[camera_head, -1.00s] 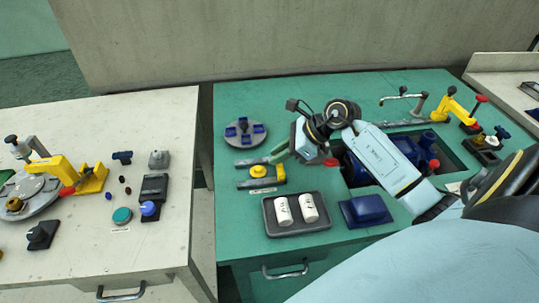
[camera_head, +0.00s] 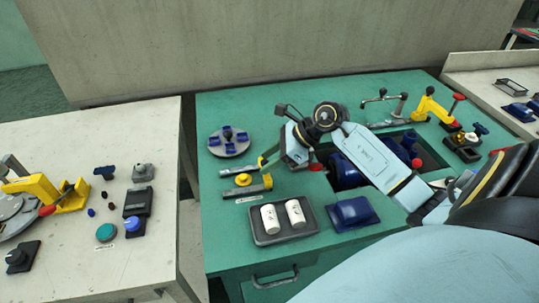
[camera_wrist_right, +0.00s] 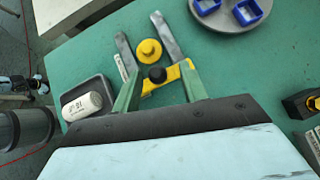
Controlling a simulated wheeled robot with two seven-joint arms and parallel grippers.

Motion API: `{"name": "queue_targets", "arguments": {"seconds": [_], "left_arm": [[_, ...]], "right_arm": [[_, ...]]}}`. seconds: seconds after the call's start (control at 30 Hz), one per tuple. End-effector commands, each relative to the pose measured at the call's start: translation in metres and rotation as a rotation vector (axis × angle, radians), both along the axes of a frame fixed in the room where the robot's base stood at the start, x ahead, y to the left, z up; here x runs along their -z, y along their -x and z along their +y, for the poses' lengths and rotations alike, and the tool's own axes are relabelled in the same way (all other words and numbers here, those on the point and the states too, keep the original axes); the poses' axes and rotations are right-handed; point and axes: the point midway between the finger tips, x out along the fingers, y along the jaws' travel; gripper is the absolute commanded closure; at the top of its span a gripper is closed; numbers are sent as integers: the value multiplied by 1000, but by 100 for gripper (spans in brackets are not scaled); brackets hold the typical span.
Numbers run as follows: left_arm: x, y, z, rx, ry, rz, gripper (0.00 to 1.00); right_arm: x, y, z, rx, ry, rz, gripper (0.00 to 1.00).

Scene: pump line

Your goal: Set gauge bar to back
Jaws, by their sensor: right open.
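What I take to be the gauge bar is a yellow crosspiece (camera_head: 267,181) with a black knob, at the right end of two grey rails. The rails (camera_head: 236,172) lie on the green table, with a round yellow knob (camera_head: 243,180) between them. In the right wrist view the yellow crosspiece (camera_wrist_right: 178,71) lies between the fingers. My right gripper (camera_head: 270,160) is open with green fingers. In the wrist view the fingers of the right gripper (camera_wrist_right: 162,82) stand either side of the black knob (camera_wrist_right: 157,75); contact cannot be told. My left gripper is not in view.
A dark tray (camera_head: 258,238) with two white cylinders and a blue block (camera_head: 352,213) stand in front. A grey disc with blue holders (camera_head: 229,141) is behind. A blue pump (camera_head: 346,174) sits in a recess under my arm. A pale table (camera_head: 60,180) is left.

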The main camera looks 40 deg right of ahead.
Motion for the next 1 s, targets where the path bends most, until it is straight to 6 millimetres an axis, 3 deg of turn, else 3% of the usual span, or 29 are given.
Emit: {"name": "queue_targets", "arguments": {"seconds": [0.27, 0.37, 0.5, 0.7, 1.0], "left_arm": [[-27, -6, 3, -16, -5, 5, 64], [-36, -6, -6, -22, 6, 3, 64], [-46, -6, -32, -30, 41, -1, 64], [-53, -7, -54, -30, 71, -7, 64], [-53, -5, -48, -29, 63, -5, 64]], "right_arm": [[-43, 28, -33, 1, 4, 4, 57], [-59, 38, -45, 1, 3, 4, 57], [-76, 50, -58, 1, 2, 3, 57], [-88, 59, -69, 1, -1, 2, 57], [-89, 60, -70, 1, 0, 1, 57]]}}
